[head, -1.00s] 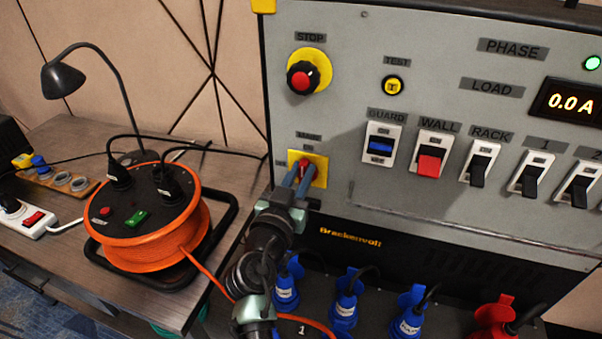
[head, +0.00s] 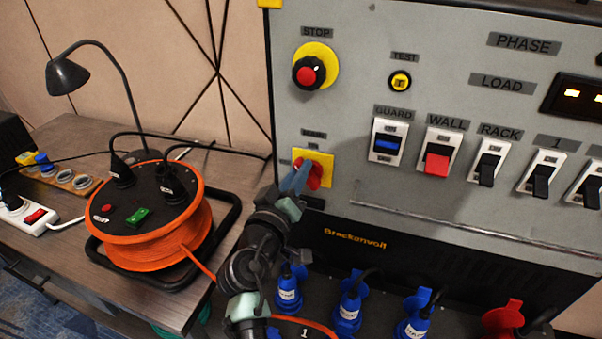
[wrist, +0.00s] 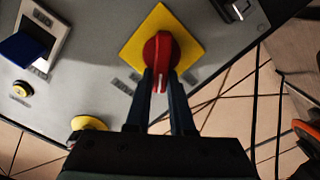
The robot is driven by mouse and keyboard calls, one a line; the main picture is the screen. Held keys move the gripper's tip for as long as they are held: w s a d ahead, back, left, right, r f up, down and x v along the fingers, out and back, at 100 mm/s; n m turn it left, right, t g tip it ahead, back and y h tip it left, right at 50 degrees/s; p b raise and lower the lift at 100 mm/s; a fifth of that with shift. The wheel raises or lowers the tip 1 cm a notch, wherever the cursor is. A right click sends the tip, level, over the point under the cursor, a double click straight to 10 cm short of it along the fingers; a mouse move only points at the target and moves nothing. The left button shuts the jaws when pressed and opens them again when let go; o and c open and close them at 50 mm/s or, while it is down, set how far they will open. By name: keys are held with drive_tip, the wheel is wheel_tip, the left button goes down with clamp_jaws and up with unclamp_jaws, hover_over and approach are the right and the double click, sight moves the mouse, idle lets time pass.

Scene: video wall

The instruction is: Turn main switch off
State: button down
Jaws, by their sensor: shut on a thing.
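The main switch is a red rotary knob (head: 315,176) on a yellow square plate (head: 325,161) at the lower left of the grey panel. My gripper (head: 297,178) is shut on the knob, its blue fingers tilted and partly covering it. In the wrist view the red knob (wrist: 158,48) sits on the yellow plate (wrist: 184,28), and the two dark fingers of my gripper (wrist: 161,80) lie on either side of its handle. The small position marks beside the plate are too blurred to read.
A red stop button (head: 307,75) is above the switch. The guard switch (head: 387,142) and red wall switch (head: 437,161) are to its right. Blue plugs (head: 348,300) stand below. An orange cable reel (head: 155,235) and a lamp (head: 68,76) are on the table at left.

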drive_tip(key=shift+w+a+f+n+p, duration=0.1)
drive_tip(key=shift+f+n+p, duration=0.15)
drive_tip(key=shift+n, duration=1.45)
drive_tip(key=shift+a+f+n+p, duration=0.15)
drive_tip(key=shift+f+n, duration=0.25)
drive_tip(key=shift+n, duration=1.3)
drive_tip(key=shift+w+a+f+n+p, duration=0.1)
drive_tip(key=shift+f+n+p, duration=0.15)
drive_tip(key=shift+n, duration=1.45)
drive_tip(key=shift+f, duration=0.1)
drive_tip(key=shift+d, duration=0.1)
drive_tip(key=c, duration=0.8)
unclamp_jaws()
